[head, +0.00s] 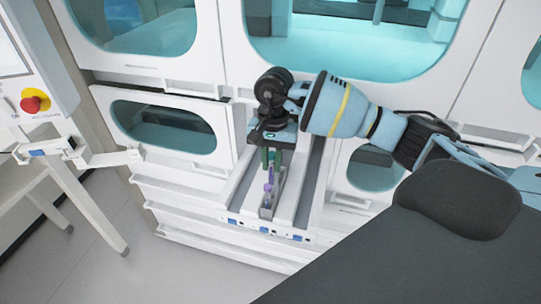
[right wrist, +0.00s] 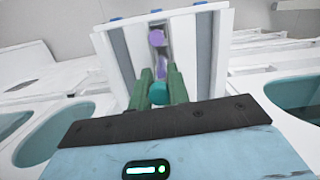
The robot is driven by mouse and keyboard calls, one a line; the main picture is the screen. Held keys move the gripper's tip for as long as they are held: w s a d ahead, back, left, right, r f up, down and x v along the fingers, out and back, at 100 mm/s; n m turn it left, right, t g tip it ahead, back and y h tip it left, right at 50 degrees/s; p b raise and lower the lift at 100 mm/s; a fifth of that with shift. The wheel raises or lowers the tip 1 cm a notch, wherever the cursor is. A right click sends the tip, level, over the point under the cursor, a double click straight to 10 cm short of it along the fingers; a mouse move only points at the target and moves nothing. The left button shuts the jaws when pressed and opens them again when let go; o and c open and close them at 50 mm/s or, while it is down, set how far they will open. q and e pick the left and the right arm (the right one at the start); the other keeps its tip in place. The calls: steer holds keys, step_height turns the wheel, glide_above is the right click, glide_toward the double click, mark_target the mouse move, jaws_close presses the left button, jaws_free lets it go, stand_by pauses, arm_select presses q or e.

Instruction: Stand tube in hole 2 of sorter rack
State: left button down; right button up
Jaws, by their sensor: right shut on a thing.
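A white rack (head: 287,212) with long lanes and blue labels on its front edge juts toward me in the head view. It also fills the upper middle of the right wrist view (right wrist: 193,60). My right gripper (head: 270,158) hangs over its middle lane, green fingers pointing down. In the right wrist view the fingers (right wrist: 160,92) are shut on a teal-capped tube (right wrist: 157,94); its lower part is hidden. Two purple-capped tubes (right wrist: 156,38) (right wrist: 162,65) stand in the same lane, nearer the front edge; purple also shows in the head view (head: 268,187). I cannot read hole numbers. My left gripper is not in view.
White cabinets with teal windows (head: 165,127) stand behind and beside the rack. A red emergency button (head: 35,101) and a white table (head: 85,195) are at the left. The floor (head: 130,270) at the lower left is clear.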

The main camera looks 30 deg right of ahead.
mark_target(272, 177)
step_height(272, 177, down, 2)
steer(key=shift+f, duration=0.15)
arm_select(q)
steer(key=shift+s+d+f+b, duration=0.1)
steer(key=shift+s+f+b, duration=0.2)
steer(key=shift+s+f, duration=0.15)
arm_select(e)
steer(key=shift+f, duration=0.2)
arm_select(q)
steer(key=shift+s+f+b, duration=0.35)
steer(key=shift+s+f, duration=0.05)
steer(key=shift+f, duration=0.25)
arm_select(e)
steer(key=shift+f, duration=0.4)
stand_by(0.4)
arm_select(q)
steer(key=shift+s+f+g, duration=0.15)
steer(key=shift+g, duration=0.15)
arm_select(e)
steer(key=shift+f, duration=0.2)
arm_select(q)
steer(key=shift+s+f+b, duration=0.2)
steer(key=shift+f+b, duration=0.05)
steer(key=shift+b, duration=0.05)
arm_select(e)
steer(key=shift+f, duration=0.35)
